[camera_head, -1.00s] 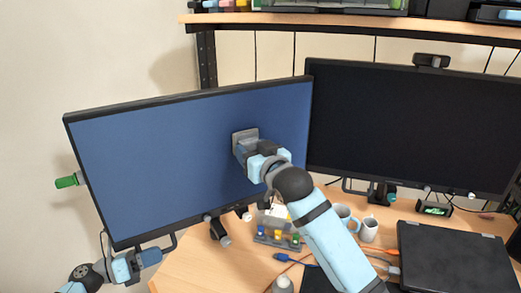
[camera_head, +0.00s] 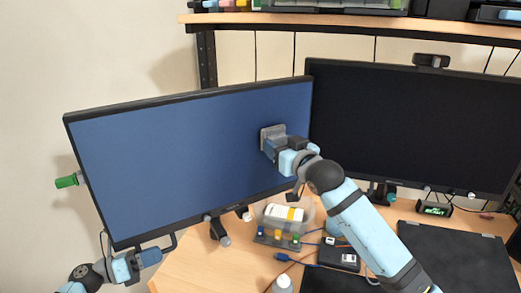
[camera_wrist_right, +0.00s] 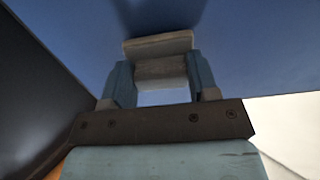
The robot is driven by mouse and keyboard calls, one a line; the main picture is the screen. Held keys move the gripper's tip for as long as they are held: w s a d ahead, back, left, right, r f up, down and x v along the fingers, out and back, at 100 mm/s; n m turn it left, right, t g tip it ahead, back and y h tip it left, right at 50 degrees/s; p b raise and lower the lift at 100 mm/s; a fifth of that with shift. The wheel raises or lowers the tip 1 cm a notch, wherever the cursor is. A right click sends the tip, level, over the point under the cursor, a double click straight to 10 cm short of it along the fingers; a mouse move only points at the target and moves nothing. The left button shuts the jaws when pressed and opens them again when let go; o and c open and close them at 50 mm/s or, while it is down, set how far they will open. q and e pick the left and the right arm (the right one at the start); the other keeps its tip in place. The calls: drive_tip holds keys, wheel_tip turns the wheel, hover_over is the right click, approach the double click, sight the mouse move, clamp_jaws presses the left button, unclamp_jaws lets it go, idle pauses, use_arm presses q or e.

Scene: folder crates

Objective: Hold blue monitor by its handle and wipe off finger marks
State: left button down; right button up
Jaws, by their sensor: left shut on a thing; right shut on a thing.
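The blue monitor (camera_head: 170,150) stands tilted at the left of the head view, its screen plain blue; I cannot make out finger marks. My left gripper (camera_head: 152,256) is shut on the dark handle (camera_head: 172,243) under its lower left edge. My right gripper (camera_head: 274,147) is shut on a grey wiping pad (camera_head: 266,133), near the right side of the screen. In the right wrist view the pad (camera_wrist_right: 158,46) sits between the two fingers of the gripper (camera_wrist_right: 160,75), at the blue screen; contact is hard to confirm.
A black monitor (camera_head: 410,130) stands close to the right of the blue one. On the desk (camera_head: 205,268) are a clear box (camera_head: 285,214), a small bottle (camera_head: 282,284) and a dark laptop (camera_head: 455,255). A shelf (camera_head: 350,28) runs above. A green-ended part (camera_head: 67,181) sticks out left of the blue monitor.

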drive_tip(key=shift+w+d+r, duration=0.1)
drive_tip(key=shift+w+d, duration=0.15)
drive_tip(key=shift+d, duration=0.25)
drive_tip(key=shift+w+d, duration=0.2)
drive_tip(key=shift+d, duration=0.25)
drive_tip(key=v, duration=0.4)
idle(0.9)
use_arm(q)
drive_tip(key=c, duration=1)
unclamp_jaws()
